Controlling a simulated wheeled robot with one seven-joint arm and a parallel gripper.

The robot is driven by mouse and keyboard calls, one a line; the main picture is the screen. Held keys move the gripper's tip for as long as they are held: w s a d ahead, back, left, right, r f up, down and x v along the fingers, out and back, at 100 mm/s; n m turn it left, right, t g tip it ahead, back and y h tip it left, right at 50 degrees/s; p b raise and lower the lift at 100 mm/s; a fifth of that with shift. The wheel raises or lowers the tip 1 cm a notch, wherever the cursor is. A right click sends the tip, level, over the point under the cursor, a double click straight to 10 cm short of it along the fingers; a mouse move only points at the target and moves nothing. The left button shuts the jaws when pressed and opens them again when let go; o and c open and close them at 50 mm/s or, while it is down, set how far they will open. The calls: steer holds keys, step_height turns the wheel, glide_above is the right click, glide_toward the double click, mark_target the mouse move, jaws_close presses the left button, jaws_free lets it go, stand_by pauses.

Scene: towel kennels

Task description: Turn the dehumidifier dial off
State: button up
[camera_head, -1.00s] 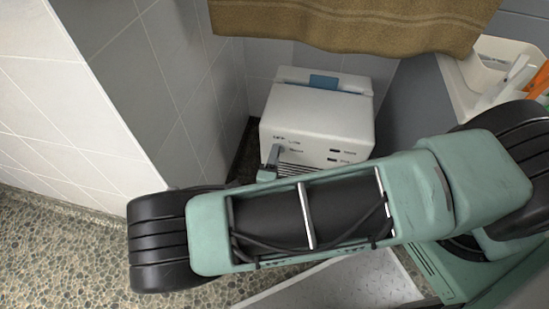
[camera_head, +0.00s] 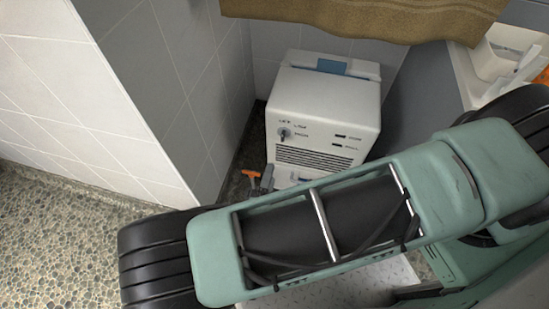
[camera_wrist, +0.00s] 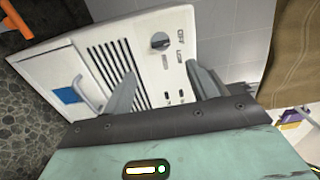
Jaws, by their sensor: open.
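The white dehumidifier (camera_head: 325,105) stands on the floor in the corner. Its dark dial (camera_head: 284,133) is at the upper left of the front face, beside small printed labels. In the wrist view the dial (camera_wrist: 159,41) shows as a dark knob with a pointer, beyond the fingertips. My gripper (camera_wrist: 158,80) is open, with its two grey fingers apart and nothing between them. It is in front of the dehumidifier's face, clear of the dial.
A brown towel (camera_head: 370,18) hangs above the dehumidifier. Tiled walls (camera_head: 190,90) close in on its left and back. An orange-handled object (camera_head: 251,174) is on the floor left of the unit. A white bin (camera_head: 506,50) stands on a ledge at right.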

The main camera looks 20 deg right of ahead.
steer(key=v, duration=0.5)
stand_by(0.5)
steer(key=s+d+r+n+g+y+p, duration=0.1)
steer(key=r+n+g+y+p, duration=0.2)
steer(key=r, duration=1.6)
steer(key=s+d+r+n+g+y+p, duration=0.2)
steer(key=r+n+g+y+p, duration=0.2)
steer(key=r+n+p, duration=1)
steer(key=s+d+r+n+g+y+p, duration=0.1)
steer(key=r+n+g+y+p, duration=0.3)
steer(key=r+n, duration=1.1)
step_height(320, 180, up, 10)
steer(key=s+g+p, duration=0.1)
steer(key=g+p, duration=0.2)
steer(key=p, duration=0.1)
steer(key=shift+s+d+n+g, duration=0.25)
steer(key=shift+d+n+g, duration=0.05)
steer(key=shift+d, duration=0.05)
steer(key=shift+r, duration=0.1)
